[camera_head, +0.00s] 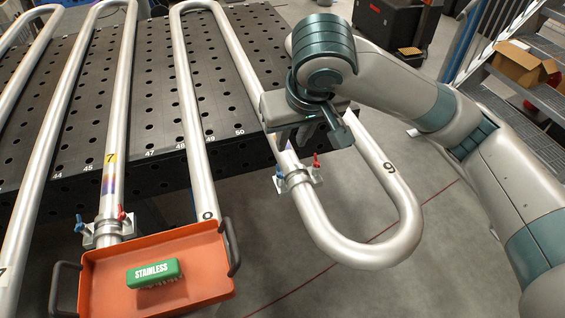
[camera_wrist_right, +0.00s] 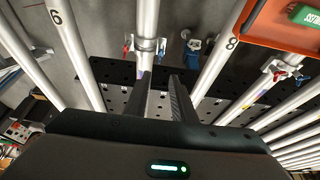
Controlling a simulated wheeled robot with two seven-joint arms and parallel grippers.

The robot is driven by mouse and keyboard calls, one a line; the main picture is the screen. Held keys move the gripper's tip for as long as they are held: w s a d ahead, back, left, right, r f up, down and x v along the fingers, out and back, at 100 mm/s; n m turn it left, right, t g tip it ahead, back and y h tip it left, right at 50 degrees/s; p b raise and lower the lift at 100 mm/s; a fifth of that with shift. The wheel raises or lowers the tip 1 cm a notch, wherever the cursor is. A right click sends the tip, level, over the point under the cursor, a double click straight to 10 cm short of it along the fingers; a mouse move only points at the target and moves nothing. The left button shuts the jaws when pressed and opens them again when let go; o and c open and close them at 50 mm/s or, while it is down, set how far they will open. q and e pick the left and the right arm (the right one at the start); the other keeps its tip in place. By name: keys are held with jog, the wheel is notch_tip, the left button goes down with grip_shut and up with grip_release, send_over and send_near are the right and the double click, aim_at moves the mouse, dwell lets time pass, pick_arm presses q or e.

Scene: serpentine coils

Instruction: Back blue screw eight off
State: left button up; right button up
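A clamp (camera_head: 297,180) sits around the straight leg of the pipe loop marked 9, with a blue screw handle (camera_head: 279,171) on its left and a red one (camera_head: 316,160) on its right. In the right wrist view the same clamp (camera_wrist_right: 148,46) is ahead of the fingers, with its blue handle (camera_wrist_right: 162,47) now on the right. My right gripper (camera_head: 312,135) hovers just above and beyond the clamp. Its two fingers (camera_wrist_right: 161,76) are apart, with nothing between them, and not touching the blue handle. My left gripper is out of view.
Another clamp (camera_head: 105,233) with blue and red handles is on the pipe marked 7. An orange tray (camera_head: 215,285) holding a green STAINLESS brush (camera_head: 154,272) stands close by. The pipes lie over a black perforated table (camera_head: 240,165). Open floor is at the right.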

aim_at(280, 171)
jog(key=shift+f, duration=0.1)
jog(key=p+x, duration=0.3)
jog(key=x, duration=1.4)
jog(key=shift+w+a+f, duration=0.1)
jog(key=shift+w, duration=0.05)
jog(key=shift+c, duration=0.2)
grip_shut()
